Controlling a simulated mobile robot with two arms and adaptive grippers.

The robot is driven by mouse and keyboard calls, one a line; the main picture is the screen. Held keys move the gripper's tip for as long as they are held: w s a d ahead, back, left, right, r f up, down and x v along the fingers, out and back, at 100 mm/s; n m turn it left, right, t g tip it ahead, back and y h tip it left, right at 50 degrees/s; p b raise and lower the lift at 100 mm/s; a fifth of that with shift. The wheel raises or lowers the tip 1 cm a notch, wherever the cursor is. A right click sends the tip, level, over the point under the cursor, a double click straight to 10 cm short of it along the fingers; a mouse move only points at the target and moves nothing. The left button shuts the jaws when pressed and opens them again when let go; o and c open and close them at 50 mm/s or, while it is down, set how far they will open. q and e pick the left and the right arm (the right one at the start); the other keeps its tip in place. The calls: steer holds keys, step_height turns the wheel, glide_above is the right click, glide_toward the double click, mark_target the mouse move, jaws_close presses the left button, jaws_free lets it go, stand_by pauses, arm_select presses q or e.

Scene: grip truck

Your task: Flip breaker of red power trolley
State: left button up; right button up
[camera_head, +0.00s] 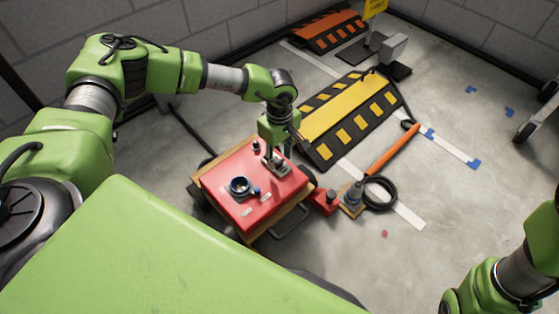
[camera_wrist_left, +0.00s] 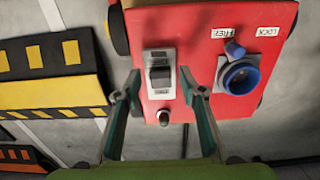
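The red power trolley (camera_head: 228,203) stands on the floor in front of me, with a red top on a wooden base. Its breaker (camera_head: 281,168) is a metal plate with a dark switch, near the far right edge of the top. In the left wrist view the breaker (camera_wrist_left: 159,75) lies ahead, centred between the fingers. My left gripper (camera_head: 275,152) is just above it; in the left wrist view its fingers (camera_wrist_left: 158,92) are apart with nothing between them. Contact with the switch cannot be told. My right arm shows at the lower right; its gripper is out of view.
A blue round socket (camera_head: 240,187) and a small black knob (camera_head: 256,146) are on the trolley top. A yellow-black ramp (camera_head: 352,112) lies behind. A plug with black cable (camera_head: 379,194) lies to the right. Open floor (camera_head: 465,215) spreads farther right.

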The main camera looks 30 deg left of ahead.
arm_select(q)
steer(key=shift+f, duration=0.15)
steer(key=shift+c, duration=0.5)
jaws_close()
